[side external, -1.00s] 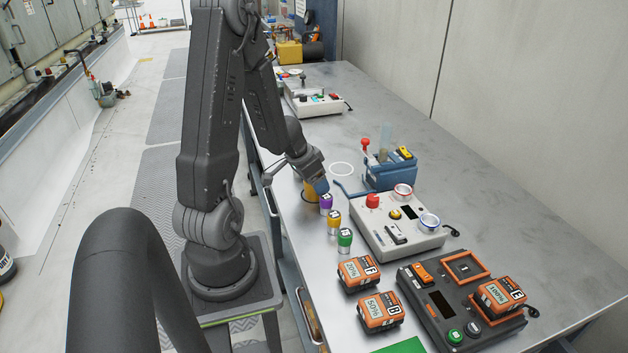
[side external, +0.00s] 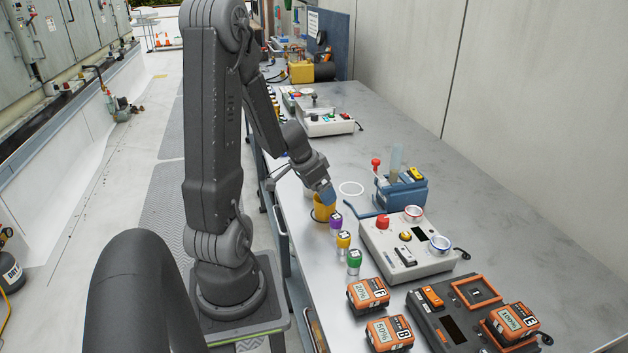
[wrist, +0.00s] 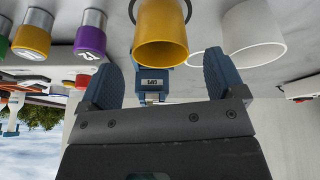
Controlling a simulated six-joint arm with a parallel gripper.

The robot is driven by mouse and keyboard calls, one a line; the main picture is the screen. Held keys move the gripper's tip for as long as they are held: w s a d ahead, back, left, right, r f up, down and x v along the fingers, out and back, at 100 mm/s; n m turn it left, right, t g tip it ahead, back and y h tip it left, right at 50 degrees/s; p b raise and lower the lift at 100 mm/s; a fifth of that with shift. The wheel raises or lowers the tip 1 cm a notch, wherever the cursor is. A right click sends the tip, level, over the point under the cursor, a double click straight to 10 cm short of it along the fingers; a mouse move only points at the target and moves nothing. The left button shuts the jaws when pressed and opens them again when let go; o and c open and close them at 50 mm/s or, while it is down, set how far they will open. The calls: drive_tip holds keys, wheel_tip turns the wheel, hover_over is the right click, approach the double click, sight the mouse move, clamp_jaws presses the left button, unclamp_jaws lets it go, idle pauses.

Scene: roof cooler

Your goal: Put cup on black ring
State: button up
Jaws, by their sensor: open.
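A yellow cup (side external: 321,210) stands on the grey table in the side external view, just below my gripper (side external: 328,194). A thin dark curve, perhaps the black ring (side external: 313,214), shows at the cup's lower left; I cannot tell whether the cup stands in it. In the wrist view the yellow cup (wrist: 160,22) has its mouth towards me and lies ahead of the gap between my blue fingertips (wrist: 167,72). My gripper is open and holds nothing. A white cup (wrist: 253,22) is to the right in the wrist view.
Purple (side external: 336,222), yellow (side external: 343,239) and green-topped (side external: 354,261) cylinders stand close by in a row. A white ring (side external: 351,188) lies behind. A grey control box (side external: 405,255) and a blue holder (side external: 402,195) are to the right. Orange batteries (side external: 368,294) lie in front.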

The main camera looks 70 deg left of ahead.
drive_tip(key=v, duration=0.3)
drive_tip(key=shift+r, duration=0.1)
drive_tip(key=w+d+r+m+h, duration=0.15)
drive_tip(key=d+r, duration=0.25)
drive_tip(key=d, duration=0.4)
drive_tip(key=w+d+r+m+y, duration=0.1)
drive_tip(key=w+d+r, duration=0.2)
drive_tip(key=d+r, duration=0.35)
drive_tip(key=s+d+r, duration=0.2)
drive_tip(key=s+d, duration=0.1)
drive_tip(key=d, duration=0.3)
drive_tip(key=s+d+r+t, duration=0.1)
drive_tip(key=s+d, duration=0.2)
drive_tip(key=d, duration=0.4)
drive_tip(key=shift+s+d+r, duration=0.3)
drive_tip(key=shift+s+r, duration=0.1)
